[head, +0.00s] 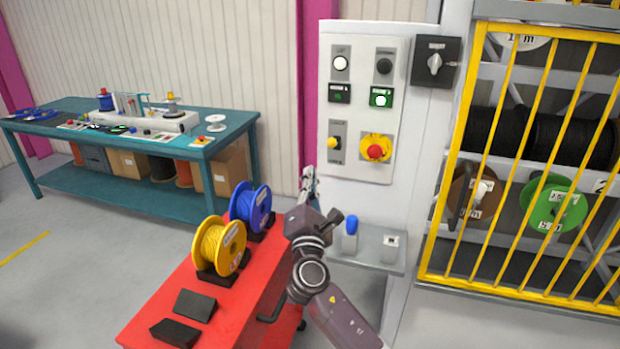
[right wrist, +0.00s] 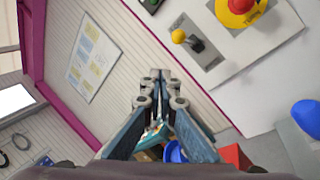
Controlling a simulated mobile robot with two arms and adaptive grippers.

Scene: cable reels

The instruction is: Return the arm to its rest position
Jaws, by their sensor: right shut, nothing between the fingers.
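My right gripper (head: 309,180) is raised in front of the left edge of the white control panel (head: 328,100). It points away from me, over the far right end of the red cart (head: 160,310). In the right wrist view its fingers (right wrist: 160,75) are closed together with nothing between them. The gripper appears apart from the panel and its buttons. The panel carries a red emergency button (head: 375,151) on a yellow ring, a yellow-tipped lever (head: 333,143) and a green-lit switch (head: 381,97). My left gripper is in neither view.
A yellow reel (head: 219,245) and a blue reel (head: 250,205) stand on the cart near my right arm. A small shelf (head: 380,258) juts out below the panel. A yellow barred gate (head: 500,130) fronts the reel rack. A teal workbench (head: 120,190) stands left; grey floor is clear.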

